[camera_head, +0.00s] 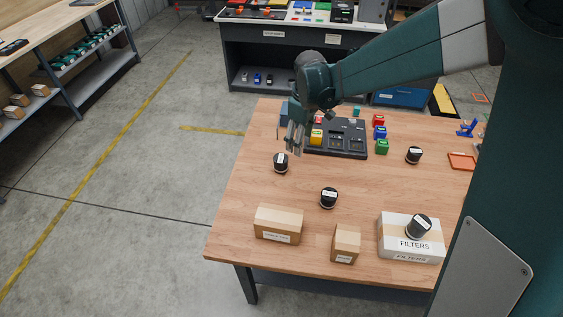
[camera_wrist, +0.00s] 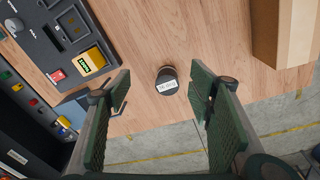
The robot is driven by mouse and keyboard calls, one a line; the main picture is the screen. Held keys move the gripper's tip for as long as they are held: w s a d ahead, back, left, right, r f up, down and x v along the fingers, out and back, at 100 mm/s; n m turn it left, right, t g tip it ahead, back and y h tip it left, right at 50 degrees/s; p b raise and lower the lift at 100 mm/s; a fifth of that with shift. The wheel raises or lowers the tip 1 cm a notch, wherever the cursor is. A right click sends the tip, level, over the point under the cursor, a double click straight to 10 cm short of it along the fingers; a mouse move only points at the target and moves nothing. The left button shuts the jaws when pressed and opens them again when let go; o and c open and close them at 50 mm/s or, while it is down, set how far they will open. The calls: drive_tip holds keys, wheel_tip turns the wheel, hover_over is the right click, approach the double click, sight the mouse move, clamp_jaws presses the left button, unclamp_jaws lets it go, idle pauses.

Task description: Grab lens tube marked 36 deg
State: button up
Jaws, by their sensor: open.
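Several dark lens tubes with white labels stand on the table. One tube (camera_head: 281,162) is near the left edge, just below my gripper (camera_head: 294,140). Others are a tube (camera_head: 328,199) at the middle front, a tube (camera_head: 414,155) at the right, and a tube (camera_head: 419,227) on top of the white box. In the wrist view a single tube (camera_wrist: 167,80) lies between the two fingers of my gripper (camera_wrist: 160,92), apart from both. Its label is too small to read surely, as are the others. My gripper is open and empty.
A dark tray (camera_head: 337,150) with coloured blocks lies behind the tubes. Red, blue and green blocks stand right of it. Two cardboard boxes (camera_head: 279,232) and (camera_head: 345,243) and a white FILTERS box (camera_head: 395,242) line the front. Wood around the left tube is clear.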

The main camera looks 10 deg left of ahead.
sight(282, 158)
drive_tip(key=w+a+f+n, duration=0.1)
drive_tip(key=a+f, duration=0.1)
drive_tip(key=f, duration=0.1)
drive_tip(key=a+f, duration=0.3)
drive_tip(key=w+a+f+n+g, duration=0.1)
drive_tip(key=a+f, duration=0.1)
drive_tip(key=f, duration=0.1)
drive_tip(key=shift+w+a+f+n, duration=0.2)
drive_tip(key=shift+w+n, duration=0.1)
drive_tip(key=shift+f, duration=1.25)
drive_tip(key=shift+f, duration=0.15)
drive_tip(key=shift+a+f, duration=0.15)
drive_tip(key=shift+f, duration=2.35)
drive_tip(key=c, duration=1.1)
